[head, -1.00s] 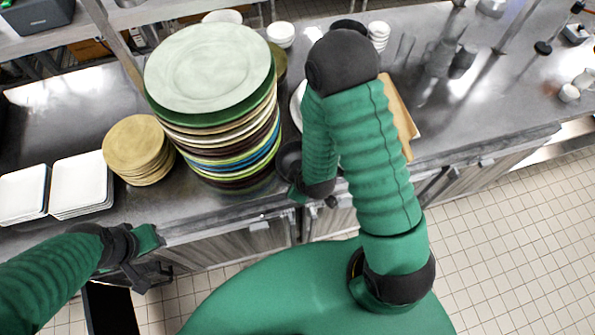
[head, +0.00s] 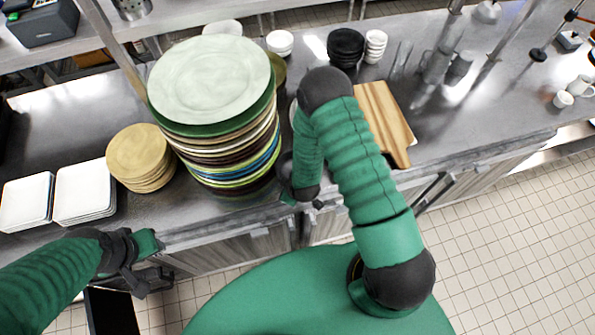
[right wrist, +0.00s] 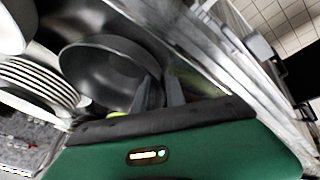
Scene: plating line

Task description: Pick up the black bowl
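A black bowl (right wrist: 105,68) lies in the right wrist view, its inside facing the camera. In the head view the bowl (head: 284,166) sits on the counter just right of the tall plate stack, partly hidden by my right arm. My right gripper (right wrist: 160,92) is at the bowl's near right rim, with one finger over the inside and the other outside it. A gap shows between the fingers; contact with the rim is unclear. In the head view my right gripper (head: 302,198) is at the counter's front edge. My left gripper (head: 150,268) is empty in front of the counter.
The tall plate stack (head: 212,80) stands close left of the bowl. Other black bowls (head: 345,45) are stacked at the back, beside white bowls (head: 376,44). A wooden board (head: 385,120) lies right of my arm. Tan plates (head: 138,155) and white square plates (head: 84,190) are at left.

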